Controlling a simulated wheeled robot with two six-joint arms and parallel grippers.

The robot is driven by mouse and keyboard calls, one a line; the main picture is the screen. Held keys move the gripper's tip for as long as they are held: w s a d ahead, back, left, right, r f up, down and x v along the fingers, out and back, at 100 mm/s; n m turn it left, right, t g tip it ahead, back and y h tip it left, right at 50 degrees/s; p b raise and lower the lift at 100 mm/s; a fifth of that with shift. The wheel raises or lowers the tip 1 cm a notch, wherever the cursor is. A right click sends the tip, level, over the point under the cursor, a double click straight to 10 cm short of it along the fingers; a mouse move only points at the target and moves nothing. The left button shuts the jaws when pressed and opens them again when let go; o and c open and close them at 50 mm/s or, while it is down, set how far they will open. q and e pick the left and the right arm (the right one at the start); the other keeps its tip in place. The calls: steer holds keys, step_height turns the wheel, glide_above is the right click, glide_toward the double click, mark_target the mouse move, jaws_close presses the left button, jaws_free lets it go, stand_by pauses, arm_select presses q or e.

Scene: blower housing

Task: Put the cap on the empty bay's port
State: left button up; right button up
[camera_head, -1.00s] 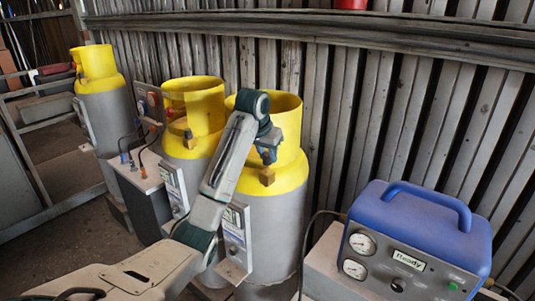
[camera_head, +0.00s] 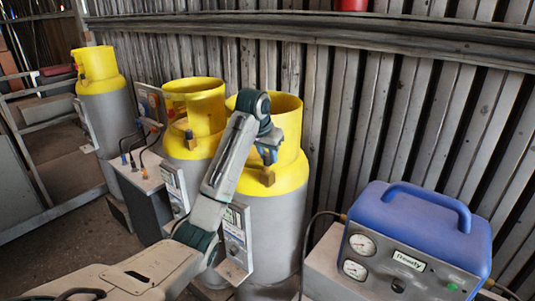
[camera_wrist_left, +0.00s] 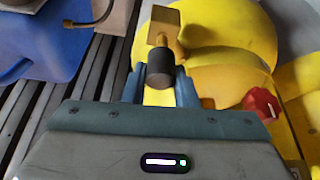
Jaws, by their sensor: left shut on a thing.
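My left gripper (camera_head: 268,156) is above the yellow shoulder of the nearest gas cylinder (camera_head: 265,220), inside its cut-away collar. In the left wrist view its blue fingers (camera_wrist_left: 159,84) are shut on a short dark knurled cylinder, which looks like the cap (camera_wrist_left: 160,66). A brass block (camera_wrist_left: 164,25) is right beyond the cap and in line with it; I cannot tell whether they are joined. In the head view a brass block (camera_head: 267,177) shows just below the fingertips. The empty bay's port is not clearly identifiable. My right gripper is not in view.
Two more yellow-topped cylinders stand to the left, one close (camera_head: 195,105) and one farther back (camera_head: 97,65). A dark box with hoses (camera_head: 150,205) stands between them. A blue gauge unit (camera_head: 420,235) is at right. A red knob (camera_wrist_left: 262,103) shows beside the fingers.

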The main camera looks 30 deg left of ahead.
arm_select(q)
steer(key=shift+f, duration=0.4)
steer(key=shift+f, duration=0.5)
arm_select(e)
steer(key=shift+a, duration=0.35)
arm_select(q)
steer(key=shift+f, duration=0.7)
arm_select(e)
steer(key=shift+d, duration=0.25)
arm_select(q)
steer(key=o, duration=1)
steer(key=shift+o, duration=0.2)
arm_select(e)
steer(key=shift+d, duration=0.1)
